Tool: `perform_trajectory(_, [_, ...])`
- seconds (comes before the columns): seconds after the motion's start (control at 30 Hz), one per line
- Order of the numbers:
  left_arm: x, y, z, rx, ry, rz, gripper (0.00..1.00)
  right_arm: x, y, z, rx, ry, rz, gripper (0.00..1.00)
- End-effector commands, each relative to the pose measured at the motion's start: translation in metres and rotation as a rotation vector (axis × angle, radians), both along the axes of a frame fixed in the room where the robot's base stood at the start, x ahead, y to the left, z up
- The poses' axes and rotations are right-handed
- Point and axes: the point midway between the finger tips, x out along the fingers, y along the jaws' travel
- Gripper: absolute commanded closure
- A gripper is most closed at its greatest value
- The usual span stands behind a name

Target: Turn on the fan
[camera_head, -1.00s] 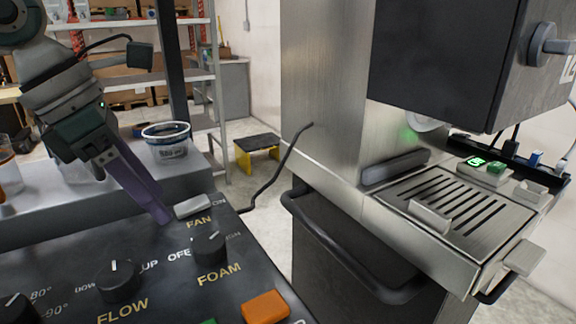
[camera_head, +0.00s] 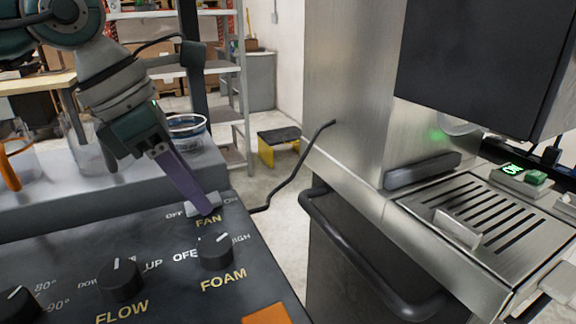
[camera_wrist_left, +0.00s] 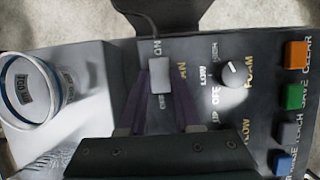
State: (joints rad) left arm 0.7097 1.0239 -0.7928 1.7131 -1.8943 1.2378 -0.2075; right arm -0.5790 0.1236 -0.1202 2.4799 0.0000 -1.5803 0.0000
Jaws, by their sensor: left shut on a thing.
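The fan switch (camera_head: 193,211) is a light grey rocker or slider on the dark control panel (camera_head: 60,262), between the words OFF and ON and above the FAN label. My left gripper (camera_head: 208,211) reaches down onto it from the upper left, its purple fingers partly covering it. In the left wrist view the switch (camera_wrist_left: 159,74) sits at the fingertips (camera_wrist_left: 165,92), one finger on each side, near the ON label. The fingers are shut on it. I cannot tell whether it is set on or off. My right gripper is not in view.
The FOAM knob (camera_head: 216,252) and FLOW knob (camera_head: 121,280) stand close to the switch. A tub (camera_head: 187,127) and a clear jug (camera_head: 90,150) stand on the grey ledge behind. A steel machine (camera_head: 350,110) with a drip grate rises to the right.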

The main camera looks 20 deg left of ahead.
Motion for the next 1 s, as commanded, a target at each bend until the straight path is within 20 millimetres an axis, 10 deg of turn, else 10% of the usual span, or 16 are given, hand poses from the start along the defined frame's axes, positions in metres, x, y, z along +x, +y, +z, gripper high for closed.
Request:
perform_trajectory(0.2, [0.0,0.0,0.0,0.0,0.0,0.0,1.0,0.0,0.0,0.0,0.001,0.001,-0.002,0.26])
perform_trajectory(1.0, [0.007,-0.006,0.001,0.194,0.225,0.0,1.0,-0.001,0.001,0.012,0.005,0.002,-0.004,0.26])
